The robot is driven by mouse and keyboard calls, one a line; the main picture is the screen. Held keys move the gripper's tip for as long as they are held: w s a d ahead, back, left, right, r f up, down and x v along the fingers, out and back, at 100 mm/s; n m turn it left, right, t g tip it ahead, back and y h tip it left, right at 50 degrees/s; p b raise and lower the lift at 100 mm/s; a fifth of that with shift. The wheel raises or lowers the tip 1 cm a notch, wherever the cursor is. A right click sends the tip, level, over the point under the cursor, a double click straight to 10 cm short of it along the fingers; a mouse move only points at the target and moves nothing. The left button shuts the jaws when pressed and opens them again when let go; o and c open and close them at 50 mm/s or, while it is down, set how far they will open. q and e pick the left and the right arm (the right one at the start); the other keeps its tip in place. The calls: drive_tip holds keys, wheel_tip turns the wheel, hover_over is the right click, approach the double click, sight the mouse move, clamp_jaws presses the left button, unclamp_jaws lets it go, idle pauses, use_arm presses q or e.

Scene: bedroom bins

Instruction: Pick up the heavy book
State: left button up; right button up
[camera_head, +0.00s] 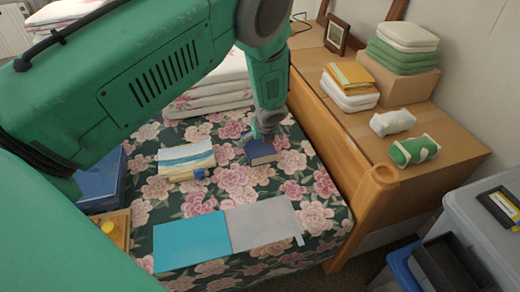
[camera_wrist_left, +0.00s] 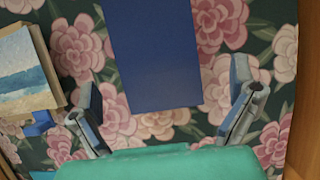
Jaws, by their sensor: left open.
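A dark blue book (camera_head: 261,153) lies on the flowered bedspread, near the wooden bed rail. My left gripper (camera_head: 262,134) is right above it and hides part of it. In the left wrist view the blue book (camera_wrist_left: 152,55) lies ahead of my left gripper (camera_wrist_left: 166,112), between the lines of its two fingers. The fingers are open and wide apart, with nothing between them at their tips but bedspread and the book's near edge. I cannot tell the exact height of the fingers over the book. My right gripper is not in view.
A book with a beach picture (camera_head: 187,158) lies left of the blue book. A turquoise and grey flat item (camera_head: 228,232) lies nearer. The wooden bed rail (camera_head: 340,135) rises on the right. Folded bedding (camera_head: 212,92) is stacked behind. Bare bedspread surrounds the blue book.

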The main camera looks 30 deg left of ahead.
sight(258, 143)
use_arm(q)
drive_tip(key=shift+w+a+f, duration=0.1)
drive_tip(key=shift+a+f, duration=0.05)
drive_tip(key=shift+f, duration=0.3)
drive_tip(key=b+x, duration=0.1)
drive_tip(key=x, duration=0.1)
drive_tip(key=b+x, duration=0.1)
drive_tip(key=x, duration=0.1)
drive_tip(key=shift+a+f, duration=0.1)
drive_tip(key=shift+a, duration=0.35)
drive_tip(key=shift+w+a+f, duration=0.15)
drive_tip(key=shift+f, duration=0.1)
drive_tip(key=shift+d+r, duration=0.2)
drive_tip(key=shift+d, duration=0.2)
drive_tip(key=c, duration=1.5)
drive_tip(key=shift+a, duration=0.25)
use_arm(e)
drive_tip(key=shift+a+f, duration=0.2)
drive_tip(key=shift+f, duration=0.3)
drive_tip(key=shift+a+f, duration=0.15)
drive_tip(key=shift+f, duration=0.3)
